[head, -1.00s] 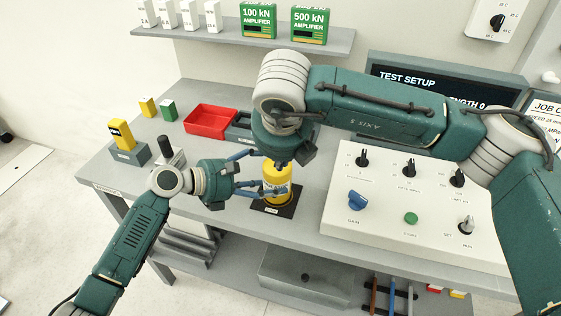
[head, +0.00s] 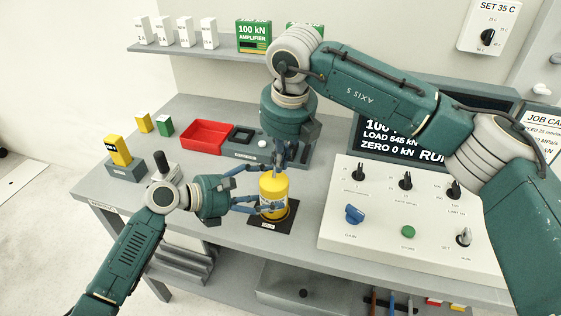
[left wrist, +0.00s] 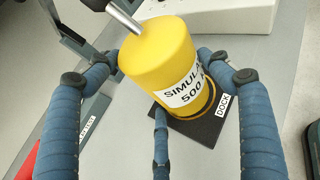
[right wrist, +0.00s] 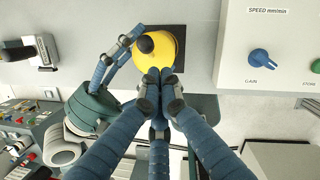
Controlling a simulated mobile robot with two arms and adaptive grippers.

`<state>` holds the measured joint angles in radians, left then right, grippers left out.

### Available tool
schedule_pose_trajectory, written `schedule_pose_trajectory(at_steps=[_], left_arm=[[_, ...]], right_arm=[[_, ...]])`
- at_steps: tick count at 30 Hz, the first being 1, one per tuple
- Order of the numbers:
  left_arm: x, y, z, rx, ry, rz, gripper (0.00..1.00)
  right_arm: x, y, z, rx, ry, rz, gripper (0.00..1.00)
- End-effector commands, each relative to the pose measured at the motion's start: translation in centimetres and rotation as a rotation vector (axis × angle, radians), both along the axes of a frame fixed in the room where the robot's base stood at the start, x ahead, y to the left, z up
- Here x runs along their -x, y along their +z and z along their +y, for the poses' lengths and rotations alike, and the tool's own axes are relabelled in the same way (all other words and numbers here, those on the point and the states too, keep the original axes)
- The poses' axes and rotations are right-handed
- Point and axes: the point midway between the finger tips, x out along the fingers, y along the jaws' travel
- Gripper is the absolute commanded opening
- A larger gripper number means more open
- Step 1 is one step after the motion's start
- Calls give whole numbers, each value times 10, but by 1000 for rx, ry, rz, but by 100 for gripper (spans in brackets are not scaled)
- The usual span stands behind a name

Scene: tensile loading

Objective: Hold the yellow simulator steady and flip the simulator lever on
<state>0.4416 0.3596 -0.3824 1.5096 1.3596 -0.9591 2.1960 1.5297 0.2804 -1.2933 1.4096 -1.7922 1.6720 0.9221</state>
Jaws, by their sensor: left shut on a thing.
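The yellow simulator (head: 274,186) stands on the black dock pad (head: 287,222) near the table's front. Its label and the dock label show in the left wrist view, where the simulator (left wrist: 168,62) sits between my left fingers. My left gripper (head: 268,189) is shut around its sides. The metal lever (left wrist: 124,16) sticks out at a slant from the simulator's top.
A white control panel (head: 380,222) with knobs and a green button stands to the right. Behind it a screen (head: 385,140) shows a load reading and RUN. A red tray (head: 206,134) and small coloured blocks lie to the left.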

Motion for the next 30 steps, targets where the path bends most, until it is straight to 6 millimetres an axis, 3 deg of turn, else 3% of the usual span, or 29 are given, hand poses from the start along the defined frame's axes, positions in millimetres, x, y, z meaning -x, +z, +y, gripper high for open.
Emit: schedule_pose_trajectory(at_steps=[11, 23, 30], left_arm=[[1, -4, 1, -7, 0, 4, 36], [1, -4, 1, -7, 0, 4, 36], [1, -4, 1, -7, 0, 4, 36]], right_arm=[[0, 14, 0, 0, 0, 0, 0], [2, 17, -1, 0, 1, 0, 0], [29, 31, -7, 0, 3, -3, 0]])
